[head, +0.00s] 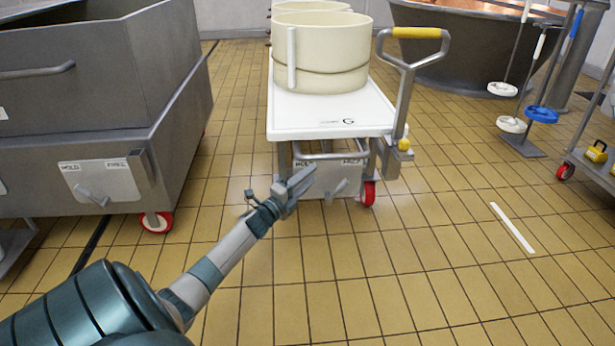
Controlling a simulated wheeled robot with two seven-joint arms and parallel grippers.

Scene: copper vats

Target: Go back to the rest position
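My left arm comes in from the lower left and reaches up toward the middle of the view. Its gripper (304,178) is in front of the lower part of the white-topped cart, over the tiled floor. I see nothing held in it. Its fingers lie close together at this angle, and I cannot tell if they are open or shut. My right gripper is not in view.
A white-topped cart (300,116) carrying cream tubs (335,45) stands ahead, with a yellow-gripped handle (416,33). A grey metal vat (100,130) on wheels is at left. A white strip (512,228) lies on the floor at right. The floor at lower right is otherwise clear.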

